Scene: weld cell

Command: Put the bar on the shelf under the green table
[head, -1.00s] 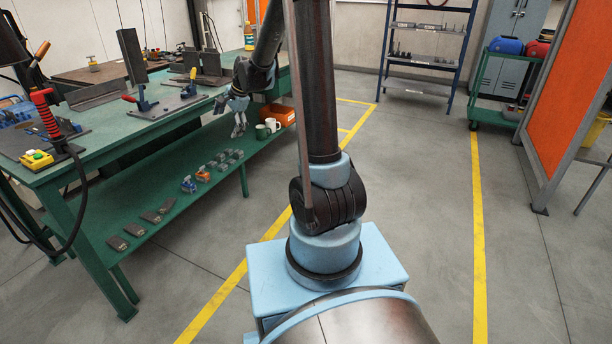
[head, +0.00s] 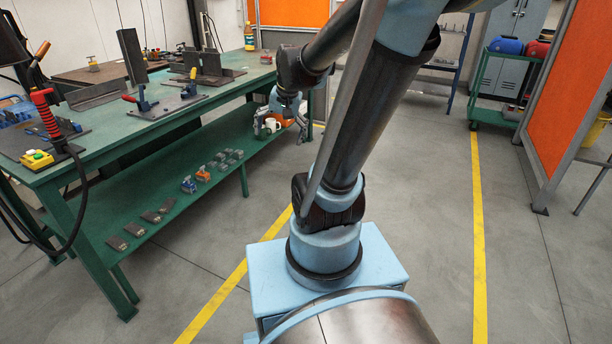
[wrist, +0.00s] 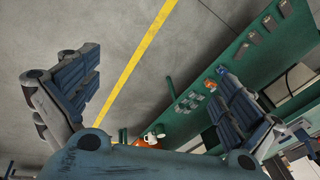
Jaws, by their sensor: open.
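The green table (head: 207,99) runs along the left in the head view, with its green lower shelf (head: 128,199) beneath. I cannot single out a loose bar with certainty. A dark angle-shaped length of metal (head: 97,95) lies on the tabletop. My gripper (head: 287,112) is beside the table's far end, in front of the mugs in the picture. In the wrist view my gripper (wrist: 155,78) has its fingers wide apart with nothing between them. The shelf also shows there (wrist: 236,52), at the right finger's side.
The shelf holds several dark plates (head: 150,216), a blue clamp (head: 188,185), an orange one (head: 203,174), small grey blocks (head: 222,162) and, at its far end, a white mug (head: 272,125). The aisle floor (head: 420,220) is clear.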

